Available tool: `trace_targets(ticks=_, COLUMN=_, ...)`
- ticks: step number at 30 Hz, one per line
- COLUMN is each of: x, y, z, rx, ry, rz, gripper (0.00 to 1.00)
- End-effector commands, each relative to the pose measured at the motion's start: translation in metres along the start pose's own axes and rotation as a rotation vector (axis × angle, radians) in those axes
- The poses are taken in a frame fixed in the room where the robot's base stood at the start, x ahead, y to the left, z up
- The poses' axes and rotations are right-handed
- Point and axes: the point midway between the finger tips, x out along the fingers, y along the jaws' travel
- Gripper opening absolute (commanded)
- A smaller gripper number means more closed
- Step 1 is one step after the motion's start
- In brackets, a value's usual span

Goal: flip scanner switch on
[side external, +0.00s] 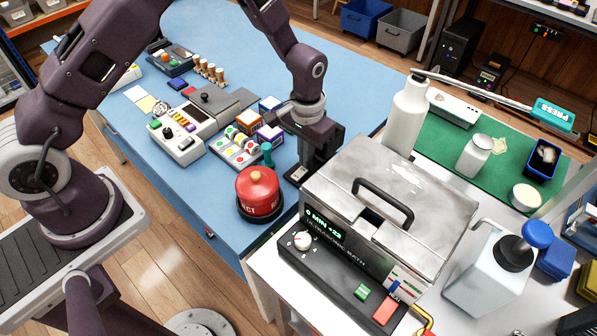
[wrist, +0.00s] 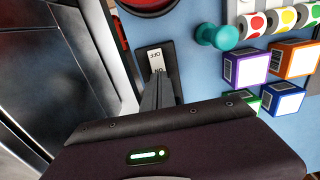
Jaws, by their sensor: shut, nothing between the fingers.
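The scanner switch (wrist: 156,60) is a white rocker in a black plate, lettered OFF at its far end and ON at the end nearer my gripper; the lettering looks upside down in the wrist view. Which way the rocker is tipped I cannot tell. In the side view the switch (side external: 298,174) shows as a small pale patch on the blue table, left of the ultrasonic bath. My gripper (wrist: 157,84) is shut and empty, with its fingertips at or just over the ON end. Contact is not clear. In the side view my gripper (side external: 306,166) points down beside the switch and partly hides it.
The metal ultrasonic bath (side external: 395,195) stands close on the right. A red round button (side external: 259,190) is close on the left, with a teal knob (side external: 267,149) behind it. Small boxes (side external: 268,134) and sticker rolls (side external: 236,152) lie farther left. Blue table is clear at the front left.

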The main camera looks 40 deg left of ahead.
Motion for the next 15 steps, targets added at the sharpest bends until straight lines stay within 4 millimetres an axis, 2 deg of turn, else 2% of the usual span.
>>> trace_targets(ticks=15, x=0.0082, y=0.0, z=0.0003, rx=0.0, ry=-0.001, rz=0.0, gripper=0.0)
